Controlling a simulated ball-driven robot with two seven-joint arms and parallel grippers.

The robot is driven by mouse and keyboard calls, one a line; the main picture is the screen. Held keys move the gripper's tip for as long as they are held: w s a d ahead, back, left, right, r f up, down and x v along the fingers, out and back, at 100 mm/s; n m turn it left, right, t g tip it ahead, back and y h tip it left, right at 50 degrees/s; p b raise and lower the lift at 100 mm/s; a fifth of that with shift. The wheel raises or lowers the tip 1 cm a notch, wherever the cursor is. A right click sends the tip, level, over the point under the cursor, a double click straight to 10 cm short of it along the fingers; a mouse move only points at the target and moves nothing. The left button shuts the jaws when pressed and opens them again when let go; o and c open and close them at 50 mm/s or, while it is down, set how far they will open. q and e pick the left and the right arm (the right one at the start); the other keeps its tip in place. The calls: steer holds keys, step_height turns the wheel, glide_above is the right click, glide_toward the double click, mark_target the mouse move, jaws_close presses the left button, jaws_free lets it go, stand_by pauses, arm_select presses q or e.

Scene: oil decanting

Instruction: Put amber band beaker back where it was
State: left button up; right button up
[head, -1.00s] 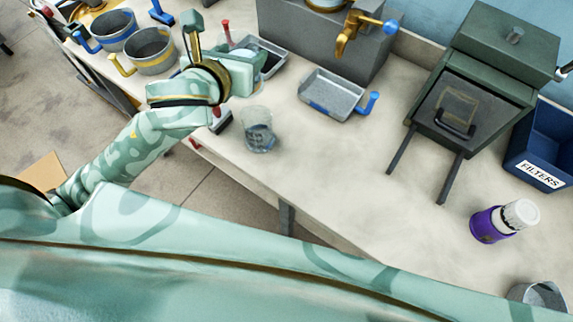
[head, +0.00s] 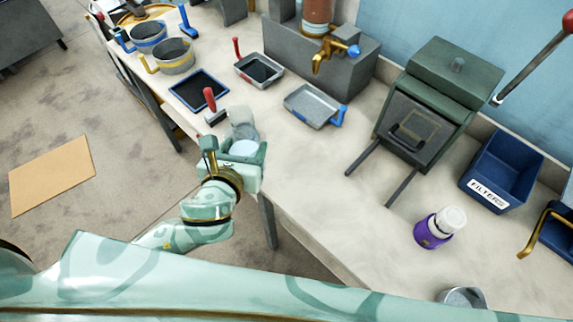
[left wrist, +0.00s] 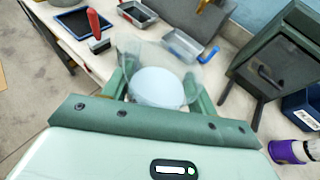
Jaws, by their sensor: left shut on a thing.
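My left gripper (head: 241,150) is shut on a clear glass beaker (head: 242,124) near the front edge of the bench. In the left wrist view the beaker (left wrist: 160,65) sits between the two fingers, with a pale round disc inside or at its base. No amber band shows on the visible glass, and the gripper hides part of it. I cannot tell whether its base touches the bench. My right gripper is not in view.
Metal trays (head: 312,105), a green oven (head: 425,105), a purple jar (head: 438,228) and a filters bin (head: 500,172) stand rightward.

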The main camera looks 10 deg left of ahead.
arm_select(q)
steer(key=s+d+f+h+p, duration=0.1)
steer(key=s+d+f+p, duration=0.1)
steer(key=s+d, duration=0.15)
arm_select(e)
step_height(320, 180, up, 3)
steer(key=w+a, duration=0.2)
arm_select(q)
steer(key=shift+m, duration=0.4)
steer(key=shift+w+d+f+b, duration=0.4)
steer(key=shift+w+f+b, duration=0.6)
steer(key=shift+w+f, duration=1.15)
steer(key=shift+w+d+f+b, duration=0.35)
steer(key=shift+w+f+b, duration=0.65)
steer(key=shift+w+f, duration=1.15)
steer(key=shift+w+d+f+b, duration=0.4)
steer(key=shift+w+f+b, duration=0.6)
steer(key=shift+w+f, duration=1.15)
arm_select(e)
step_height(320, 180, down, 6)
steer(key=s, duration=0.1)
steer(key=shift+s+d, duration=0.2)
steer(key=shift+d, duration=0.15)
arm_select(q)
steer(key=shift+w, duration=0.1)
steer(key=o, duration=1.3)
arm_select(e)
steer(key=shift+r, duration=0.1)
arm_select(q)
steer(key=shift+r, duration=0.15)
